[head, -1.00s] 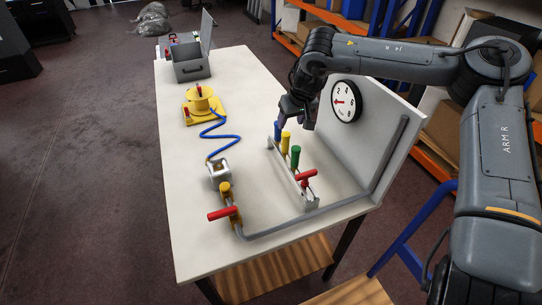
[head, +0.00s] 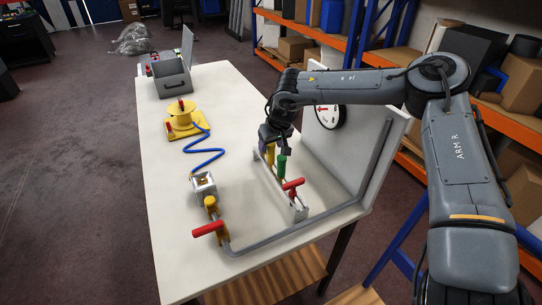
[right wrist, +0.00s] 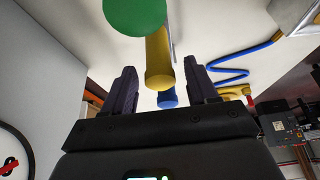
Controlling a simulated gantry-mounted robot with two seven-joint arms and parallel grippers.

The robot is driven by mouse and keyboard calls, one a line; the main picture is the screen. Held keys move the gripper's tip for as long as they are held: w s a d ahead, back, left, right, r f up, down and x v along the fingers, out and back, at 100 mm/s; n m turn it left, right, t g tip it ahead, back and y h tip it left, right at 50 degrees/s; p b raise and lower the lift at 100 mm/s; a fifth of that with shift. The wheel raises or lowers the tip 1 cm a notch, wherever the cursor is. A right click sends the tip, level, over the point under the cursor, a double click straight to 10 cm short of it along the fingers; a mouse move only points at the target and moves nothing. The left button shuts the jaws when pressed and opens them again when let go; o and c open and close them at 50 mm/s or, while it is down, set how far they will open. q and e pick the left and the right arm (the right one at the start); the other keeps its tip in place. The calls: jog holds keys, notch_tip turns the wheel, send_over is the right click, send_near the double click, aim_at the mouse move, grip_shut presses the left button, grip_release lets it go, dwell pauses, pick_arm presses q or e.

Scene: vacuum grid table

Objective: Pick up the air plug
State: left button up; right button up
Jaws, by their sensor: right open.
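A rack (head: 278,188) on the table holds upright coloured plugs in a row. The yellow one (head: 269,153) and the green one (head: 282,167) show in the head view. The blue one is hidden there behind my right gripper (head: 274,143). Which one is the air plug I cannot tell. In the right wrist view my right gripper (right wrist: 160,68) is open, its fingers either side of the yellow plug (right wrist: 158,62) as seen. The blue plug (right wrist: 168,97) lies beyond it and the green plug (right wrist: 135,14) is nearer. Contact is not visible. My left gripper is out of view.
An upright panel with a round gauge (head: 328,116) stands right of the rack. A yellow reel (head: 181,117) with blue hose (head: 205,155), a grey box (head: 173,80) and another red handle (head: 207,229) stand left.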

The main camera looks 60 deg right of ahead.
jog(key=shift+x, duration=1.1)
jog(key=shift+c, duration=0.3)
jog(key=c, duration=1)
